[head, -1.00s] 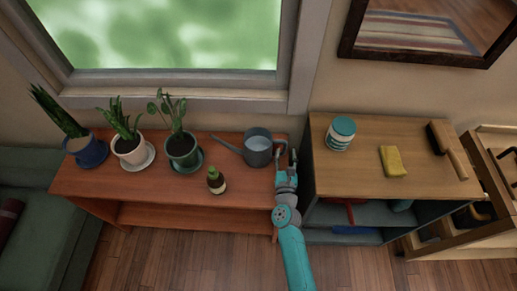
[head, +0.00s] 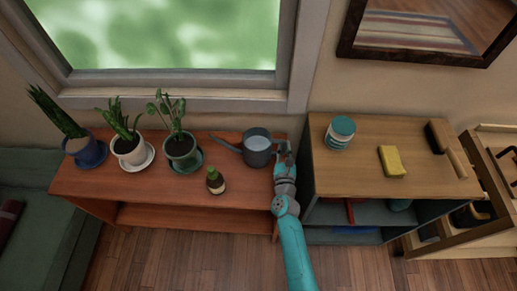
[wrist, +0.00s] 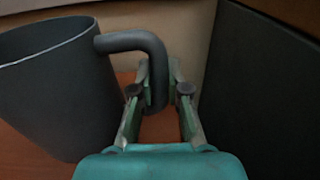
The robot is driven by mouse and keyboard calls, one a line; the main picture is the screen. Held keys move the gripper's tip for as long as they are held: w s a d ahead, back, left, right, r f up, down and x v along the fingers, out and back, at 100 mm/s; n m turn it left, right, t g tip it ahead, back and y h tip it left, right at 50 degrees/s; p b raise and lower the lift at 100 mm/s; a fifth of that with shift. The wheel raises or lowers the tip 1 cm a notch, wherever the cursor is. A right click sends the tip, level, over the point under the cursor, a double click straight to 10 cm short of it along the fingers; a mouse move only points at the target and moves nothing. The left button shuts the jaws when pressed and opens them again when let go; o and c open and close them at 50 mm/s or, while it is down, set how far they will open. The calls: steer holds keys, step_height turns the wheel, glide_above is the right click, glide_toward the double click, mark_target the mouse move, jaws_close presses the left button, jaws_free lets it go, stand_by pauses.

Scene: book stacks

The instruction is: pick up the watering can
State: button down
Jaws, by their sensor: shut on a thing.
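The dark grey watering can (head: 257,157) stands on the right part of the orange-brown wooden shelf (head: 90,190), with its spout pointing left. It also shows large at the left of the wrist view (wrist: 55,85), upright, with its curved handle (wrist: 140,42) reaching right. My gripper (head: 285,153) is at the can's right side. In the wrist view my gripper (wrist: 158,95) is shut on the handle, whose lower part lies between the two fingers. I cannot tell whether the can's base touches the shelf.
A taller cabinet (head: 360,185) is close on the right, with a teal-lidded jar (head: 340,132), a yellow sponge (head: 391,161) and a brush (head: 448,150) on top.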

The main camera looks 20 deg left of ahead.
steer(key=shift+r, duration=0.4)
steer(key=shift+r, duration=4.5)
steer(key=shift+r, duration=0.1)
